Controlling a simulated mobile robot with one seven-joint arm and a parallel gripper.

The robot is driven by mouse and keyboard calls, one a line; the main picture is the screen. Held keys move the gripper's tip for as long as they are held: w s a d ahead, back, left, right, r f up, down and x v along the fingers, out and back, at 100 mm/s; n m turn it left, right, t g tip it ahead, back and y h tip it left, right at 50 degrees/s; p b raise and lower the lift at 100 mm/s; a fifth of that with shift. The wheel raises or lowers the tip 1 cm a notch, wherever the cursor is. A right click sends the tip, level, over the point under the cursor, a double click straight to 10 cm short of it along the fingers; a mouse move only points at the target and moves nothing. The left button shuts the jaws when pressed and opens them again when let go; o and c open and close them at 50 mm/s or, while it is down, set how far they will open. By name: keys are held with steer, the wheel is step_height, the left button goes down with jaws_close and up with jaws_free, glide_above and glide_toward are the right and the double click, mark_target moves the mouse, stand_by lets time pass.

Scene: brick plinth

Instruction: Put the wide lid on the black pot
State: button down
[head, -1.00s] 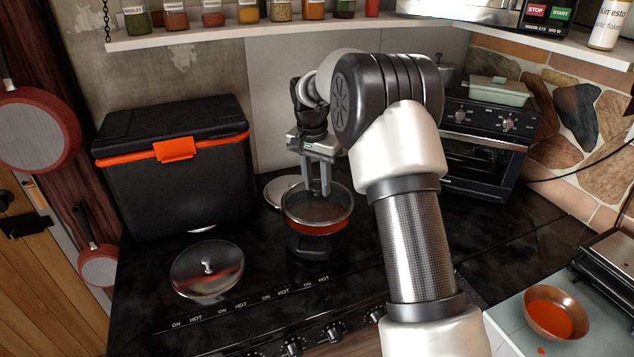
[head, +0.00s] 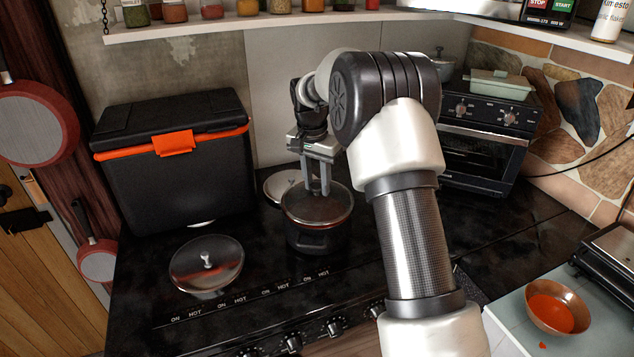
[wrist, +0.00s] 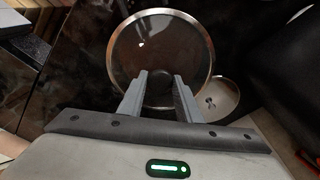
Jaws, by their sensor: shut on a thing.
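The black pot (head: 318,242) stands on the dark stovetop below my gripper (head: 317,190) in the head view. A wide glass lid (head: 338,206) with a metal rim lies level over the pot's mouth. Its rim appears to meet the pot's rim, with no gap visible from this side. My gripper points down and is shut on the lid's dark knob, between the fingertips. In the wrist view the round lid (wrist: 160,35) lies beyond the fingers (wrist: 160,90) and hides the pot's mouth.
Another glass lid (head: 206,268) lies on the stovetop at the front left. A smaller lid (head: 279,182) lies close behind the pot. A black cooler box (head: 175,185) stands left and a toaster oven (head: 482,160) right. A spice shelf (head: 230,26) hangs above.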

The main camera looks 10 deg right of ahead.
steer(key=shift+f, duration=0.5)
steer(key=c, duration=1.2)
jaws_free()
steer(key=shift+f, duration=0.1)
step_height(320, 180, up, 18)
steer(key=s+a, duration=0.1)
steer(key=shift+s+a+f, duration=0.2)
steer(key=shift+s+f, duration=0.05)
steer(key=shift+s, duration=0.05)
